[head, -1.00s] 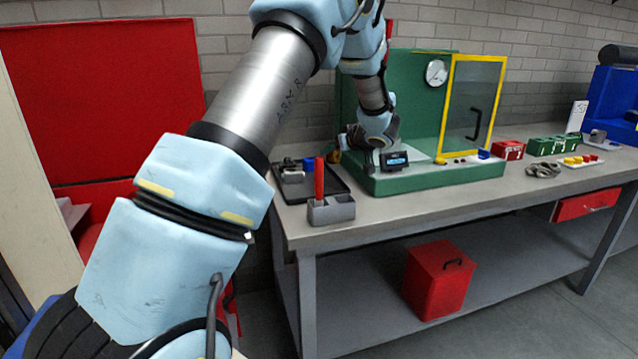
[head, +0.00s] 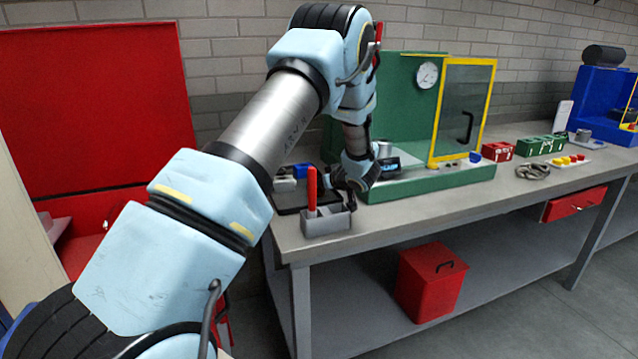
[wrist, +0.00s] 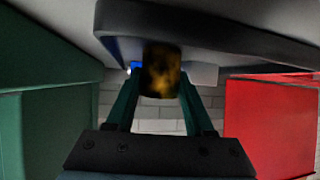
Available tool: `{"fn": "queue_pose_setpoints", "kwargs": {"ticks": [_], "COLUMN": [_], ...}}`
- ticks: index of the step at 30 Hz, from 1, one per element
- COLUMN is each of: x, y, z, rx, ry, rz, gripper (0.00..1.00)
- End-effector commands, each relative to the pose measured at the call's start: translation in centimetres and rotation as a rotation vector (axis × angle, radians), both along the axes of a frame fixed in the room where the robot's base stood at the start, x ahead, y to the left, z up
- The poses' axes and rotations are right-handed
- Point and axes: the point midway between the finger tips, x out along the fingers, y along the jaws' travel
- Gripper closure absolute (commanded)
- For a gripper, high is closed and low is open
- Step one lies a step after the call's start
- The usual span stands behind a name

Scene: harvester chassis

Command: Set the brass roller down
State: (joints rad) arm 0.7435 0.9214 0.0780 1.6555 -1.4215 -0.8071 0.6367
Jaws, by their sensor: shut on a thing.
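The brass roller (wrist: 161,72) is a dark, mottled yellow cylinder in the wrist view. My gripper (wrist: 160,82) is shut on it, with one finger on each side. In the head view my gripper (head: 335,183) is low at the right side of the dark tray (head: 289,206), left of the green machine (head: 397,103). The tray's rim also shows close to the roller in the wrist view (wrist: 225,28). I cannot tell whether the roller touches the tray. In the head view the roller is not made out behind my wrist.
A grey holder (head: 327,224) with a red-handled tool (head: 312,187) stands at the bench's front left, close to my gripper. A blue piece (head: 303,171) stands at the tray's back. Red boxes and green boxes sit farther right.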

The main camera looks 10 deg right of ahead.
Motion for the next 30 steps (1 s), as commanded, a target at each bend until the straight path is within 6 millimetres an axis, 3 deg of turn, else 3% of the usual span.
{"fn": "queue_pose_setpoints", "kwargs": {"ticks": [11, 12, 19, 30], "x": [0.09, 0.04, 0.04, -0.27], "y": [-0.01, -0.02, -0.02, -0.19], "z": [-0.44, -0.48, -0.46, -0.01], "rx": [-0.002, -0.001, -0.001, -0.002], "ry": [-0.004, -0.002, -0.002, -0.003], "rz": [0.001, 0.001, 0.001, -0.001], "gripper": [1.0, 0.44, 0.18, 0.17]}}
